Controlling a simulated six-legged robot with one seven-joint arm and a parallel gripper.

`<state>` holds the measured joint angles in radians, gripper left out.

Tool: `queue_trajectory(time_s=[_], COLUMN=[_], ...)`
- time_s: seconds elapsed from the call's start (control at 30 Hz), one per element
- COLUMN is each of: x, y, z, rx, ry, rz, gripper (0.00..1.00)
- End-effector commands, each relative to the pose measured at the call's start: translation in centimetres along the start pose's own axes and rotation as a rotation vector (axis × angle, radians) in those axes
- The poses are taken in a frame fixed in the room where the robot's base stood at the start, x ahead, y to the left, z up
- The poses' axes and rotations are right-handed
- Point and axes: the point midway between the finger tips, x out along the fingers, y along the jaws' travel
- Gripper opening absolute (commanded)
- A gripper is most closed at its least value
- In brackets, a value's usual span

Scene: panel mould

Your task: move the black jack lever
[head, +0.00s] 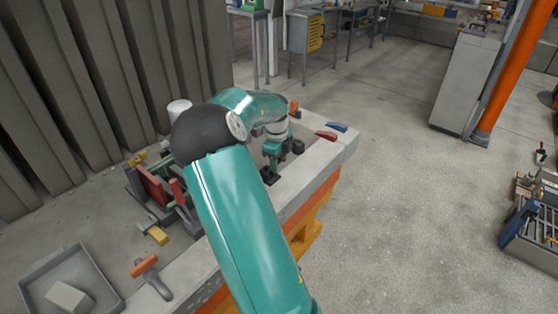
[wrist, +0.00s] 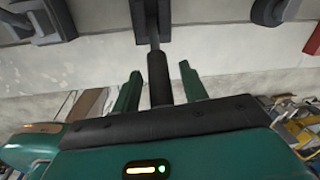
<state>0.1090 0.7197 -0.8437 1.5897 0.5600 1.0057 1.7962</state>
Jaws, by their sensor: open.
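The black jack lever (wrist: 158,75) shows in the wrist view as a black cylindrical grip on a thin grey rod. The rod runs up to a dark bracket (wrist: 150,20) at the top of the picture. My gripper (wrist: 161,82) is open, with one green finger on each side of the black grip. Gaps show between the grip and both fingers, and the grip's near end reaches the dark palm edge. In the head view my gripper (head: 271,166) is over the bench's right part, small and partly dark; the lever cannot be made out clearly there.
The concrete-topped bench (head: 318,165) has an orange side. A red-handled tool (head: 326,135) and a blue one (head: 337,127) lie at its far end. A grey tray (head: 70,285) and an orange-handled tool (head: 145,267) are at the near left. Open floor (head: 410,220) lies to the right.

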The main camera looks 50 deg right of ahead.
Motion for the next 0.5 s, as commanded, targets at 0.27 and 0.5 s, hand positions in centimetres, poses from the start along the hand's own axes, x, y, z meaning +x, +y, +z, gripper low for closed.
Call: queue_trajectory(time_s=[0.27,0.5], x=[-0.05,-0.08], y=[0.0,0.01], z=[-0.01,0.0], rx=[0.0,0.0], ry=[0.0,0.0], rz=[0.0,0.0], gripper=[0.12,0.0])
